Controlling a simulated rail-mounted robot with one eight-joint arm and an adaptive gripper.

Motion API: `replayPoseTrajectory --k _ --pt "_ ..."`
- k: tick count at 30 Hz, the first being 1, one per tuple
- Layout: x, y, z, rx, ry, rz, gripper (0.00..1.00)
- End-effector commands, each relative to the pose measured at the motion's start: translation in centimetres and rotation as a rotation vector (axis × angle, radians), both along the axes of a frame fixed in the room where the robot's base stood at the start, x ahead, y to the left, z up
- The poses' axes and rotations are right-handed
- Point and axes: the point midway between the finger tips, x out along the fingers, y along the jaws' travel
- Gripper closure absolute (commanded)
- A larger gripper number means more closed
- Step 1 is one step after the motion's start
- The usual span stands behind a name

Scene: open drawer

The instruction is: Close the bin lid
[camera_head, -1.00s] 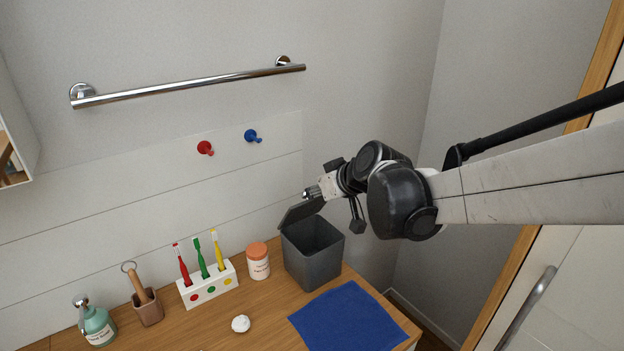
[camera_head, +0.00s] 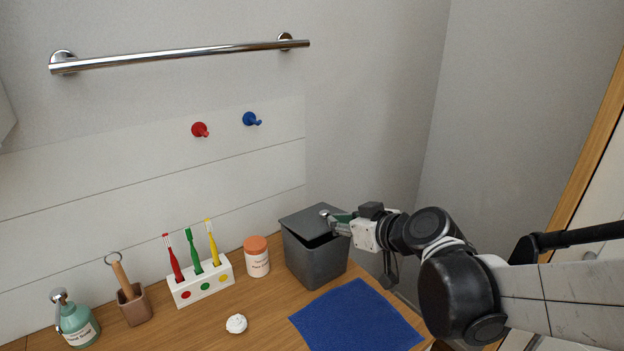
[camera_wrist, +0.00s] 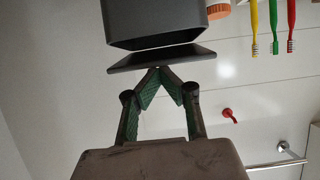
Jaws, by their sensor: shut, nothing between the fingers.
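The dark grey bin (camera_head: 315,262) stands on the wooden counter against the wall. Its lid (camera_head: 312,220) is tilted down near the rim, with a dark gap showing below its front edge. My gripper (camera_head: 326,214) is shut and empty, with its tips at the lid's right side, seemingly on or just over its top. In the wrist view the gripper (camera_wrist: 158,72) has its fingertips together at the lid (camera_wrist: 163,58), and a narrow gap shows between the lid and the bin (camera_wrist: 155,22).
A blue cloth (camera_head: 356,316) lies in front of the bin. An orange-capped jar (camera_head: 257,258), a toothbrush holder (camera_head: 203,283), a brown cup (camera_head: 134,304), a soap bottle (camera_head: 76,322) and a small white item (camera_head: 236,323) stand to the left. A towel bar (camera_head: 180,57) is on the wall.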

Motion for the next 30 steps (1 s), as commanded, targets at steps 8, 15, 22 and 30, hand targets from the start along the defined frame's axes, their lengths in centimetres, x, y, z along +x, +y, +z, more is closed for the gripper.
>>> replayPoseTrajectory --k 8,15,22,30 --pt "-0.5 -0.3 -1.9 0.000 0.000 -0.001 1.00" --pt "-0.6 -0.4 -2.3 0.000 0.000 -0.001 1.00" --pt "-0.6 -0.4 -2.3 0.000 0.000 -0.001 1.00" --pt "-0.6 -0.4 -2.2 0.000 0.000 0.000 1.00"
